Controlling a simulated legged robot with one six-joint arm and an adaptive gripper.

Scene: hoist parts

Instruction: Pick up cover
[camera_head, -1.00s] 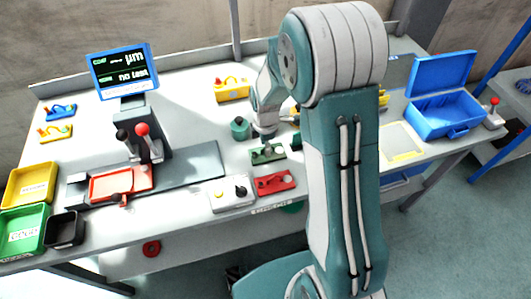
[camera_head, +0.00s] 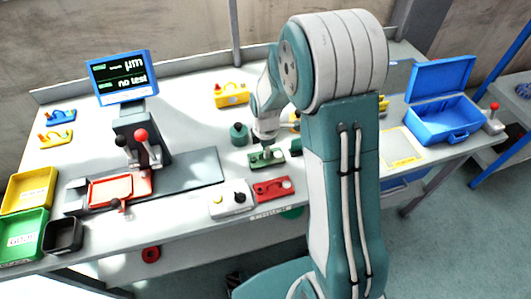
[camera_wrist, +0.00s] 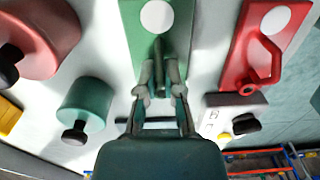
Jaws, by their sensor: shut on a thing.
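A flat green cover (camera_head: 276,158) with a white disc lies on the workbench just below my gripper (camera_head: 266,146). In the wrist view the green cover (camera_wrist: 178,38) is at the top middle, with its white disc beyond the fingertips. My gripper (camera_wrist: 158,84) is shut on the dark handle of the cover (camera_wrist: 158,50). The fingers hide part of the handle. No clear gap shows between the cover and the bench.
A red plate with a handle (camera_head: 272,189) and a white block with knobs (camera_head: 231,199) lie close in front. A green cylinder (camera_head: 239,134) stands to the left; it also shows in the wrist view (camera_wrist: 87,101). An open blue case (camera_head: 445,118) stands right.

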